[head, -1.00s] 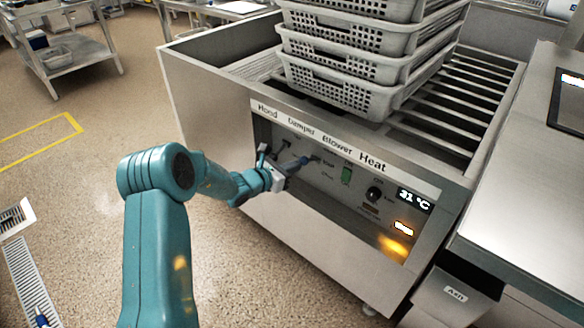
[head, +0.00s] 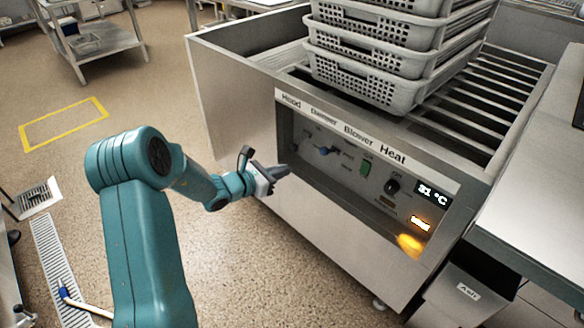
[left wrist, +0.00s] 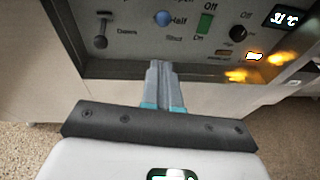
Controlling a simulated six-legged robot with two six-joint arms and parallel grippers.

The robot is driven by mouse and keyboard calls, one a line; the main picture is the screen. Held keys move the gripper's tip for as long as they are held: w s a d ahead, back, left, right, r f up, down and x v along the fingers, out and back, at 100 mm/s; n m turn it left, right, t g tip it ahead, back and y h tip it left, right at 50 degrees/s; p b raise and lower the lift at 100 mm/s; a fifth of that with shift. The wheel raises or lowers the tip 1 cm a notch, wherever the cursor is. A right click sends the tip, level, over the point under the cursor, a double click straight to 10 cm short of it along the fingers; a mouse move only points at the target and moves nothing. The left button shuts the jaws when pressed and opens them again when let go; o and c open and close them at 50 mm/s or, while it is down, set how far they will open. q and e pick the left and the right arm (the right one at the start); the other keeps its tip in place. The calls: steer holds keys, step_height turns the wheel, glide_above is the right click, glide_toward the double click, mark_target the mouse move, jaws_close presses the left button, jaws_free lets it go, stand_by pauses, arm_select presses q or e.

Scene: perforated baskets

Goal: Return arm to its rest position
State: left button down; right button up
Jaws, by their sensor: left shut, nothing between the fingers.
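My left arm (head: 150,225) reaches in from the lower left in the head view. Its gripper (head: 282,172) is shut and empty, just in front of the machine's control panel (head: 330,190). In the left wrist view the closed fingers (left wrist: 161,85) point at the panel's lower edge, below the controls. The panel carries a blue-tipped lever (head: 325,151), which also shows in the left wrist view (left wrist: 163,18), a green switch (head: 365,167) and a black knob (head: 392,186). The display (head: 432,193) reads 31 °C. My right gripper is not in view.
A stack of grey perforated baskets (head: 365,82) stands on the machine's slatted top (head: 490,100). A steel counter (head: 535,190) is close on the right. A shelf cart (head: 105,40) stands far left. Speckled floor with a yellow outline (head: 65,123) is open to the left.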

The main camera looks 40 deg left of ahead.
arm_select(q)
steer(key=s+d+f+m+g+h, duration=0.2)
steer(key=s+d+f+m+g, duration=0.3)
steer(key=d+f, duration=0.3)
steer(key=s+d+f+m+g+h, duration=0.35)
steer(key=s+d+f+g, duration=0.2)
steer(key=d, duration=0.55)
steer(key=s+d+f+m+g+y, duration=0.2)
steer(key=s+d+f+m, duration=0.4)
steer(key=m, duration=0.5)
steer(key=s+d+f+m+g+y, duration=0.2)
steer(key=s+d+f+m, duration=0.1)
steer(key=s+d+m, duration=0.65)
step_height(320, 180, up, 19)
steer(key=w+a+m+p, duration=0.1)
steer(key=a+m+p, duration=0.1)
steer(key=p, duration=1.7)
steer(key=shift+w+a+r, duration=0.15)
steer(key=shift+w+a, duration=0.05)
steer(key=shift+w, duration=0.15)
